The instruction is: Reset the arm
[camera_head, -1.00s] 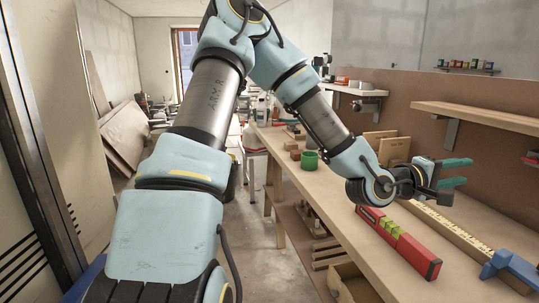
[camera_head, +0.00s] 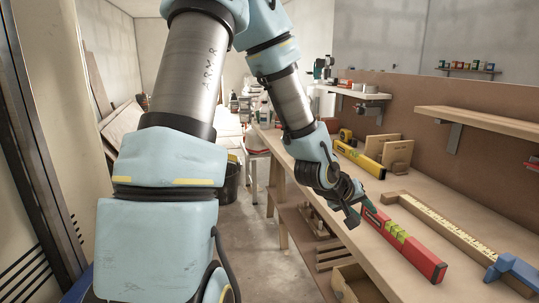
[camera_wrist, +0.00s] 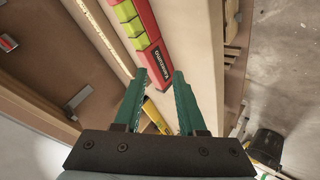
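My gripper (camera_wrist: 160,78) shows two green fingers standing apart in the wrist view, with nothing held between them. My arm is bent, with the forearm coming down over the bench's front side. In the wrist view the red level (camera_wrist: 148,25) lies beyond the fingertips, and I cannot tell whether they touch it.
A long wooden ruler piece (camera_head: 440,222) with a blue clamp (camera_head: 512,270) lies right of the level. A wall shelf (camera_head: 480,118) juts out at right.

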